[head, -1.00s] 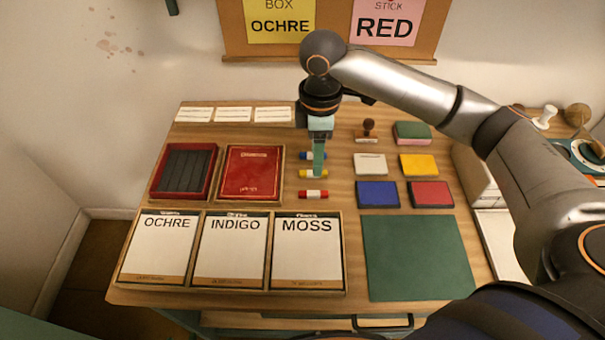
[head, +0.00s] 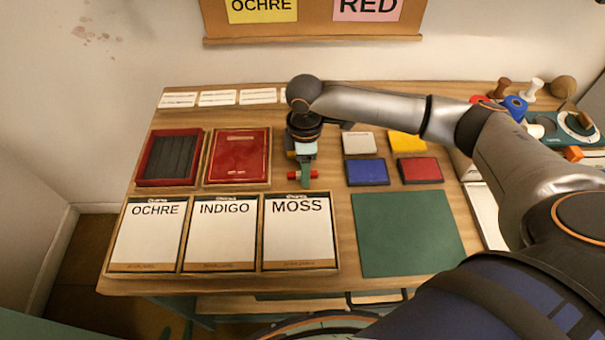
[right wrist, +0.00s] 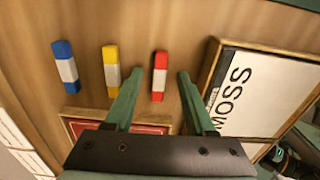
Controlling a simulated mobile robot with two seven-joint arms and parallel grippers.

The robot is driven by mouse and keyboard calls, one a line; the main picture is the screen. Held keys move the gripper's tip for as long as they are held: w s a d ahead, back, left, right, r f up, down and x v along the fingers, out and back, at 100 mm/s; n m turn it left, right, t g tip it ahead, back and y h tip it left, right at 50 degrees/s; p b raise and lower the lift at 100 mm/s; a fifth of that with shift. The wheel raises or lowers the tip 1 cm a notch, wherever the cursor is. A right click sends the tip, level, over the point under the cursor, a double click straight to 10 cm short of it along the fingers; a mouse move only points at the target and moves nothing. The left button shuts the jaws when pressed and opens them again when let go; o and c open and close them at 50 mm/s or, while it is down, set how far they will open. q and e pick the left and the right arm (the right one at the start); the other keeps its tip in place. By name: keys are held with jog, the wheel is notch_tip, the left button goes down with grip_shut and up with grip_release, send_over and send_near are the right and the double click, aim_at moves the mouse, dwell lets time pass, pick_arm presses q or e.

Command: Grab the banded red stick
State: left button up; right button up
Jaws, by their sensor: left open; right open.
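The banded red stick, red with a white middle band, lies on the table; its red end (head: 291,175) shows beside my right gripper (head: 306,184) in the head view, its middle hidden. In the right wrist view the red stick (right wrist: 160,76) lies between the two green fingers of my open right gripper (right wrist: 160,74), with a gap on each side. I cannot tell how far the fingertips are above the table. My left gripper is not in view.
In the right wrist view a banded yellow stick (right wrist: 111,70) and a banded blue stick (right wrist: 65,66) lie beside it. The MOSS card (head: 299,232) is in front, a red box (head: 238,156) to the left, coloured blocks, including a blue one (head: 367,172), to the right. A green mat (head: 408,235) is bare.

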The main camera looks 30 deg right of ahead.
jog(key=shift+c, duration=0.2)
grip_shut()
dwell(0.3)
